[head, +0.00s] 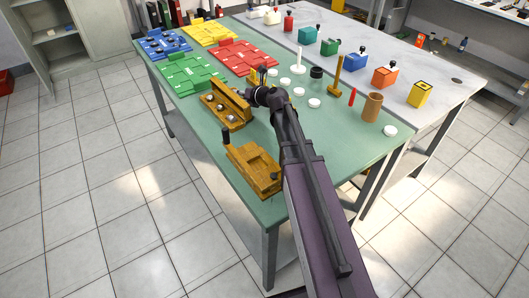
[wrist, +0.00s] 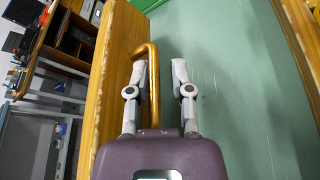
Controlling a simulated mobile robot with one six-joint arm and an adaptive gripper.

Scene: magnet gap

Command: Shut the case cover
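The wooden case (head: 220,114) stands on the green table with its cover (head: 233,102) raised, and round metallic things show inside. In the wrist view a wooden panel (wrist: 112,75), apparently the cover, runs along the left with a bent brass handle (wrist: 154,85) on it. My gripper (wrist: 160,70) is open, one finger on each side of the handle's long bar. The left finger is close to the bar, and a gap shows on the right. In the head view my wrist hides the fingertips and the cover's right end.
A second wooden box (head: 252,172) stands at the table's near edge. Red (head: 241,57), green (head: 190,72), blue (head: 164,44) and yellow (head: 209,34) trays lie behind the case. White discs, a wooden post and a brown cylinder (head: 372,107) stand to the right.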

